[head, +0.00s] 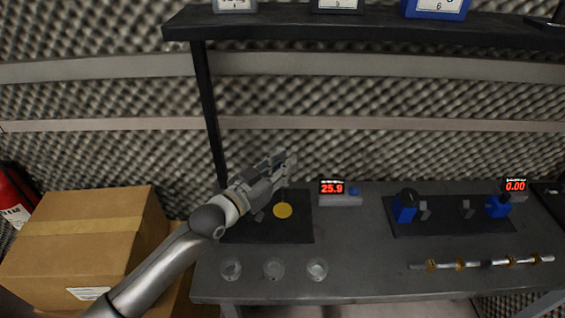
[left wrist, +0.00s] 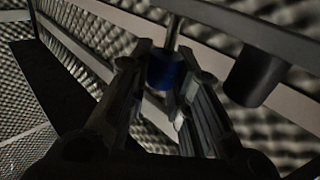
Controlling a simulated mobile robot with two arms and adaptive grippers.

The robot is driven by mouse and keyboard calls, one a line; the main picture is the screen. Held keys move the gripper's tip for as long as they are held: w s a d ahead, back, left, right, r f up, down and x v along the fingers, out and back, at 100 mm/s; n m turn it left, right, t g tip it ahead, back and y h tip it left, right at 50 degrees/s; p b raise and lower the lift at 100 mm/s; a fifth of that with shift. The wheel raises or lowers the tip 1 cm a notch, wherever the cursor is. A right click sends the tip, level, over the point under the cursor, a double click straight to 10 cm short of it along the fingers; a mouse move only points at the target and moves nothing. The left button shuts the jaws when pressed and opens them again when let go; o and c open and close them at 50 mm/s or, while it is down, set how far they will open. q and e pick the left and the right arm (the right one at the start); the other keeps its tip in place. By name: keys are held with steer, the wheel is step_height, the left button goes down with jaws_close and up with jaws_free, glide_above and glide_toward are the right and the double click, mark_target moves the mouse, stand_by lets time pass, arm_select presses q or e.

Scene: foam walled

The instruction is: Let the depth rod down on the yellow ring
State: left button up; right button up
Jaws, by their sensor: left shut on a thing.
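The yellow ring (head: 282,211) lies flat on a dark mat (head: 250,232) at the left of the bench. My left gripper (head: 287,166) is above and slightly behind it in the head view, hiding most of what it holds. In the left wrist view, my gripper (left wrist: 166,85) is shut on the depth rod's blue part (left wrist: 164,72), from which a thin metal rod runs up the picture. The rod's lower end and its gap to the ring cannot be made out. My right gripper is not in view.
A red display (head: 331,187) beside the mat reads 25.9. Several clear round dishes (head: 273,268) stand in front. Blue fixtures (head: 404,207) and a banded bar (head: 485,263) are at the right. A black shelf (head: 370,30) hangs above; a cardboard box (head: 85,245) stands left.

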arm_select(q)
steer(key=o, duration=0.8)
steer(key=v, duration=1.2)
